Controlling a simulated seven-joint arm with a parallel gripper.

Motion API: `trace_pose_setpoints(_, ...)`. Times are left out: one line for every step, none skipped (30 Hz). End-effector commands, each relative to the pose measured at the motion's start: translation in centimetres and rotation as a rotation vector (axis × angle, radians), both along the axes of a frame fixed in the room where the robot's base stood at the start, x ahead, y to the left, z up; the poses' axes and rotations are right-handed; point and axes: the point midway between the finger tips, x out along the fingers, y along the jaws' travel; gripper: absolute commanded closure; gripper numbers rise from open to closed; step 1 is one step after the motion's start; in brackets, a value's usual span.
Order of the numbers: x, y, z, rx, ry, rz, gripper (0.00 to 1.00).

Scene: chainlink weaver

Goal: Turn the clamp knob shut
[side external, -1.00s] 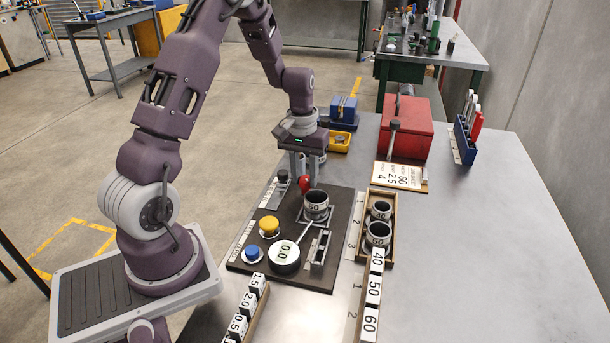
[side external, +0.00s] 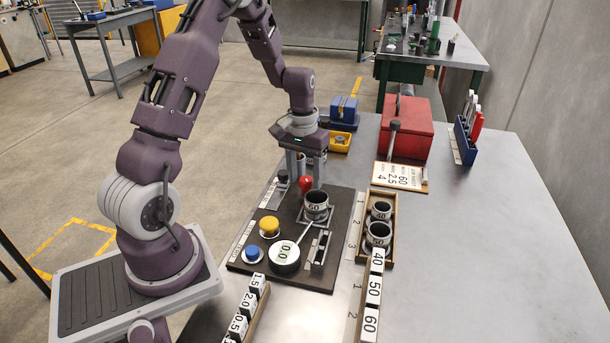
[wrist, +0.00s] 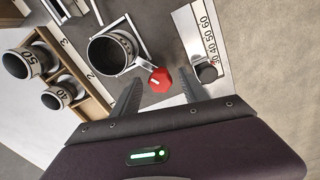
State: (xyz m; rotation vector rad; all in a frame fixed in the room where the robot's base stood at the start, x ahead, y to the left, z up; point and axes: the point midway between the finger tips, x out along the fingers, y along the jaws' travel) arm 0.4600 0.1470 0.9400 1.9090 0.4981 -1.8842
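The clamp knob (side external: 305,184) is red and faceted with a white mark on top; it also shows in the wrist view (wrist: 159,80). It sits beside the dark cup marked 60 (side external: 316,203), which stands in a metal fixture on the dark panel (side external: 338,230). The cup also shows in the wrist view (wrist: 112,52). My gripper (side external: 306,177) points down over the knob. Its fingers are open, one on each side of the knob, with a gap visible on both sides in the wrist view (wrist: 159,84).
A scale slider with a black knob (wrist: 205,71) is beside the right finger in the wrist view. The panel also has a yellow button (side external: 269,226), a blue button (side external: 253,253) and a round dial reading 0.0 (side external: 285,257). A wooden tray (side external: 391,204) holds more cups.

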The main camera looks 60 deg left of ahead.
Motion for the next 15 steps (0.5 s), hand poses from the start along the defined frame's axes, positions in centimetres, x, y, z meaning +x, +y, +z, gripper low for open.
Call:
trace_pose_setpoints(0.0,0.0,0.0,-0.001,0.001,0.0,0.48)
trace_pose_setpoints(0.0,0.0,0.0,-0.001,0.001,0.001,0.48)
trace_pose_setpoints(0.0,0.0,0.0,-0.001,0.001,0.001,0.48)
trace_pose_setpoints(0.0,0.0,0.0,-0.001,0.001,0.001,0.48)
trace_pose_setpoints(0.0,0.0,0.0,-0.001,0.001,0.001,0.48)
trace_pose_setpoints(0.0,0.0,0.0,-0.001,0.001,0.001,0.48)
trace_pose_setpoints(0.0,0.0,0.0,-0.001,0.001,0.001,0.48)
trace_pose_setpoints(0.0,0.0,0.1,-0.001,0.001,0.001,0.48)
trace_pose_setpoints(0.0,0.0,0.4,0.0,0.0,0.001,0.48)
trace_pose_setpoints(0.0,0.0,0.8,0.0,-0.001,0.001,0.48)
trace_pose_setpoints(0.0,0.1,1.3,0.002,-0.003,0.001,0.48)
trace_pose_setpoints(0.0,0.1,2.2,0.002,-0.003,0.0,0.48)
trace_pose_setpoints(0.0,0.1,2.9,0.002,-0.003,0.0,0.48)
trace_pose_setpoints(0.0,0.2,3.6,0.003,-0.004,0.0,0.48)
trace_pose_setpoints(0.0,0.2,4.4,0.003,-0.004,0.001,0.48)
